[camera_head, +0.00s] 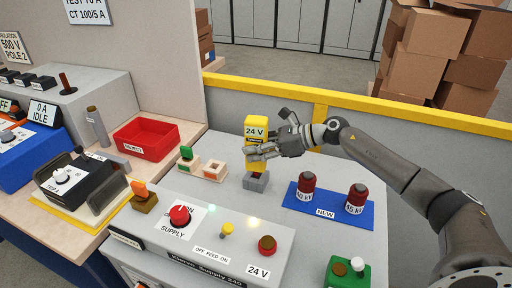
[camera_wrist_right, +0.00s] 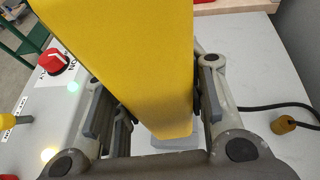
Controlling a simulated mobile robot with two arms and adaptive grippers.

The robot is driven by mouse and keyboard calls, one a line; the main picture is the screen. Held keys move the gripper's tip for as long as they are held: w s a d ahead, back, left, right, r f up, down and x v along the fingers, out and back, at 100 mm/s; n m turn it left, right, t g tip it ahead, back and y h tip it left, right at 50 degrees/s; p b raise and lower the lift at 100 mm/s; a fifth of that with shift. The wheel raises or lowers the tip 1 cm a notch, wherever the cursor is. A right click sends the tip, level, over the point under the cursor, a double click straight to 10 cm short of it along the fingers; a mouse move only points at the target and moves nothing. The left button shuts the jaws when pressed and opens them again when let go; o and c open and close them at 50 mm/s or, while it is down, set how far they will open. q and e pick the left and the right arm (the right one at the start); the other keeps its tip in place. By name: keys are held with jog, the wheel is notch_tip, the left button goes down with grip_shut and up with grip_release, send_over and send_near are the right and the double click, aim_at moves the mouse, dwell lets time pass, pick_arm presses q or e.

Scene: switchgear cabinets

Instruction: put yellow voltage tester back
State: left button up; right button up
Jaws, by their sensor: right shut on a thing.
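In the right wrist view the tester (camera_wrist_right: 130,50) fills the space between the two fingers (camera_wrist_right: 155,100). A small grey block (camera_head: 256,182) is directly below the tester, and part of it shows in the right wrist view (camera_wrist_right: 177,141). I cannot tell whether the tester's lower end touches the block. My left gripper is not in view.
A blue "NEW" mat (camera_head: 327,208) with two red-capped cylinders lies to the right. The supply panel (camera_head: 190,240) with its red knob (camera_head: 180,215) is in front. A red tray (camera_head: 146,139) is at left. A yellow rail (camera_head: 370,105) runs behind.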

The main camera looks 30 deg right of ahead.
jog(key=shift+f+b, duration=1.25)
jog(key=shift+f, duration=0.1)
